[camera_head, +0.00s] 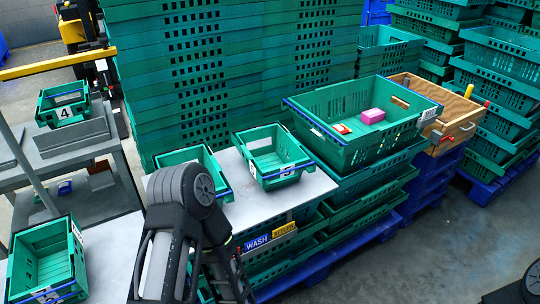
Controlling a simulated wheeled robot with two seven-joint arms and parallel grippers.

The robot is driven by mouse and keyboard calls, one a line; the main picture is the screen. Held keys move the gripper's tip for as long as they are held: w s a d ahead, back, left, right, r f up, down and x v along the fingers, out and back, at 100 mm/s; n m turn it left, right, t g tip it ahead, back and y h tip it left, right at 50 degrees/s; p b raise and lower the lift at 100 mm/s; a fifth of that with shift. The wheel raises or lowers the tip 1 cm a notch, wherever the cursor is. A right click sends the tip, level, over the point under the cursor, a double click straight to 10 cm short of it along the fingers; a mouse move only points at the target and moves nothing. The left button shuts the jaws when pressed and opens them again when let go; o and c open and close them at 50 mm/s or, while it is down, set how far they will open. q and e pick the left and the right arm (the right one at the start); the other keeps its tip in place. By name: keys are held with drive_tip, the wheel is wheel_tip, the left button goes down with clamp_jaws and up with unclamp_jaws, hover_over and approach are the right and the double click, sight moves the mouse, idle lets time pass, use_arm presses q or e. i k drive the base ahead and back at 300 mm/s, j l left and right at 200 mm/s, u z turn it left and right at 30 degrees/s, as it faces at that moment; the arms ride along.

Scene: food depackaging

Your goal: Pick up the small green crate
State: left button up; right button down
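Several small green crates are in view. One small green crate (273,158) with a numbered white label stands on the grey table in the middle. Another small green crate (190,158) is left of it, its near side partly hidden behind my dark arm. A third small green crate (48,260) stands at the lower left. One more, labelled 4 (64,107), sits on a grey stand at the upper left. My dark arm rises in front of the table, but no gripper fingers show. Another dark part of mine is at the bottom right corner.
A large green crate (350,140) right of the table holds a pink block (373,116) and a red item (341,129). A wooden box (455,115) stands beyond it. Tall stacks of green crates (240,60) fill the back. The floor (430,245) at the lower right is clear.

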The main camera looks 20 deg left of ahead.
sight(264, 161)
drive_tip(key=i+l+u, duration=0.35)
drive_tip(key=i+l, duration=0.25)
drive_tip(key=i+l+u, duration=0.4)
drive_tip(key=i+l, duration=0.15)
drive_tip(key=l, duration=0.25)
drive_tip(key=i+l+u, duration=0.2)
drive_tip(key=l, duration=0.25)
drive_tip(key=i+l+u, duration=0.15)
drive_tip(key=l, duration=0.3)
drive_tip(key=i, duration=0.1)
